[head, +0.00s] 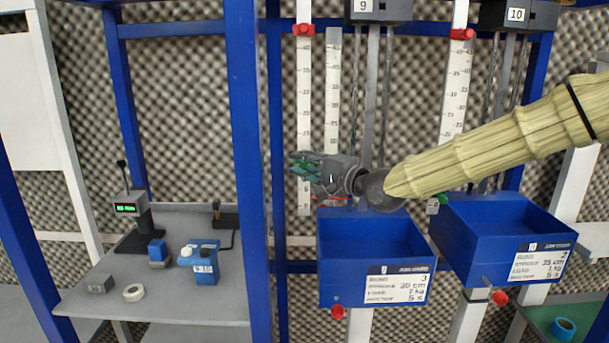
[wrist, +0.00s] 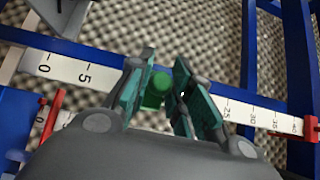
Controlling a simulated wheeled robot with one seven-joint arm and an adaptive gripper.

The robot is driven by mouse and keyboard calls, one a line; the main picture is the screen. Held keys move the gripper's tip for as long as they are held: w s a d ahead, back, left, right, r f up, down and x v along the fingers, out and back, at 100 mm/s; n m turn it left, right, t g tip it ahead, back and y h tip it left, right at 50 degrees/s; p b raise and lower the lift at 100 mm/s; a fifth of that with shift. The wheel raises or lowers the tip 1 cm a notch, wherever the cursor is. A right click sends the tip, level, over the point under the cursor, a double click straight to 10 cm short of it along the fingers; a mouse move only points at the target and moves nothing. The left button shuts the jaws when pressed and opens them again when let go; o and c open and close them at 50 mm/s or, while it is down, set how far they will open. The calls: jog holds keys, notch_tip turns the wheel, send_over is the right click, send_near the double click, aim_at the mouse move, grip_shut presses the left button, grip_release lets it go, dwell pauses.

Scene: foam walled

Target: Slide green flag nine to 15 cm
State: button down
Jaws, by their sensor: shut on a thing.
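My gripper (head: 308,166) is at the white scale (head: 304,110) of station nine, left of the dark unit labelled 9 (head: 380,10). In the wrist view my gripper (wrist: 165,98) is shut on green flag nine (wrist: 157,90), which shows as a green knob between the teal finger pads. The scale (wrist: 85,74) runs across the wrist view, with 0 and 5 left of the fingers and 25 to 40 right of them. The fingers hide the marks between, so the flag's exact reading cannot be told. In the head view the fingers hide this flag.
A red flag (head: 304,29) sits high on the same scale. A blue bin (head: 375,290) labelled 9 stands below my gripper. Right of it are another blue bin (head: 500,250) and station ten's scale (head: 455,100). A blue post (head: 246,150) stands to the left, before a grey table (head: 180,310).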

jog(key=shift+r, duration=0.15)
jog(key=c, duration=1.3)
grip_release()
jog(key=shift+o, duration=0.2)
jog(key=v, duration=1.2)
